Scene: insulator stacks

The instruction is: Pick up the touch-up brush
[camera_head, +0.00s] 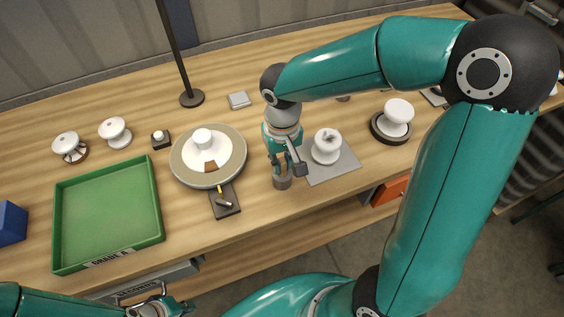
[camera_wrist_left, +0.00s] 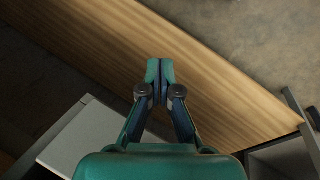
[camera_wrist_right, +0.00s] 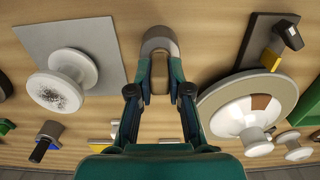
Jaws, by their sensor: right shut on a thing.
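My right gripper (camera_head: 281,171) points down at the middle of the bench. My left gripper (camera_wrist_left: 160,70) is shut and empty, near the bench's front edge.
A green tray (camera_head: 158,215) stands at the left. A round turntable (camera_head: 234,171) bears a white insulator with a brown patch. A white spool (camera_head: 327,147) stands on a grey mat (camera_head: 345,166), and another spool (camera_head: 399,110) is further right. A dark pole (camera_head: 178,50) rises behind.

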